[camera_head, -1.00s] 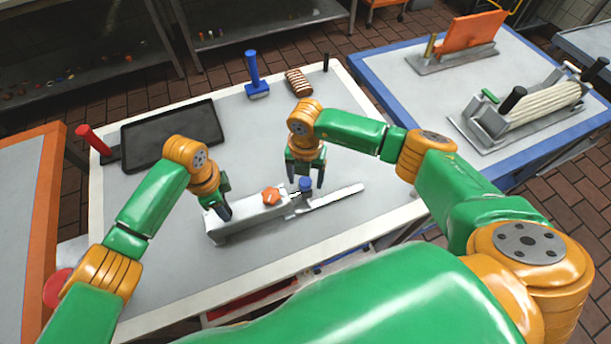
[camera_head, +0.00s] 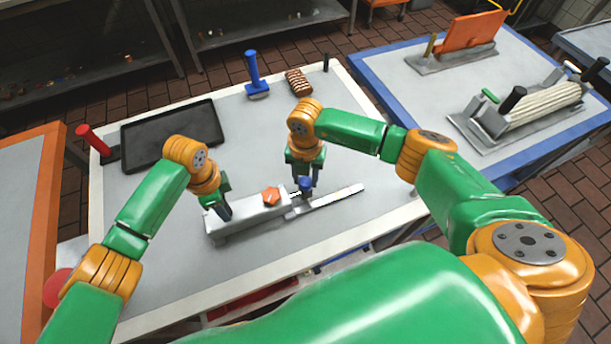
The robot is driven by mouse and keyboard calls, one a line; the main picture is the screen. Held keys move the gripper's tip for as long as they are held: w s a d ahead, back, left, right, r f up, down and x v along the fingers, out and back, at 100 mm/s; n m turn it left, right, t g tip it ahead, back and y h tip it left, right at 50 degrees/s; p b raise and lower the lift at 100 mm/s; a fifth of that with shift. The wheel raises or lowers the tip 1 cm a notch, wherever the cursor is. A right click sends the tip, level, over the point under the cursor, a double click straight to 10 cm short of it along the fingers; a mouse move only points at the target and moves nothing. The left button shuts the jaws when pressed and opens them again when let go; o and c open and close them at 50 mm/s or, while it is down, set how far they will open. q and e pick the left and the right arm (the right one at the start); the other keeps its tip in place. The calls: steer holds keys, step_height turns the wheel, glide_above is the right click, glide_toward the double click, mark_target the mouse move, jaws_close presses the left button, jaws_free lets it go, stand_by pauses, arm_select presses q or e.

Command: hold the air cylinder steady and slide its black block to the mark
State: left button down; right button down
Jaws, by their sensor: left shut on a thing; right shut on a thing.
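A long white-and-grey device (camera_head: 243,221), which may be the air cylinder, lies on the table, with an orange star knob (camera_head: 271,196) on top. A flat pale rail (camera_head: 338,197) runs from its right end. A blue knob (camera_head: 306,182) stands where body and rail meet; I see no clear black block, and I cannot make out a mark. My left gripper (camera_head: 223,211) is shut on the left part of the white body. My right gripper (camera_head: 303,187) points down and is shut on the blue knob, whose lower part is partly hidden by the fingers.
Table space is free around the device. A blue-edged table (camera_head: 405,96) stands to the right.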

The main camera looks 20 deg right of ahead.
stand_by(0.8)
steer(key=d, duration=1.2)
steer(key=shift+c, duration=2.2)
jaws_free()
step_height(320, 180, up, 12)
steer(key=shift+s, duration=0.15)
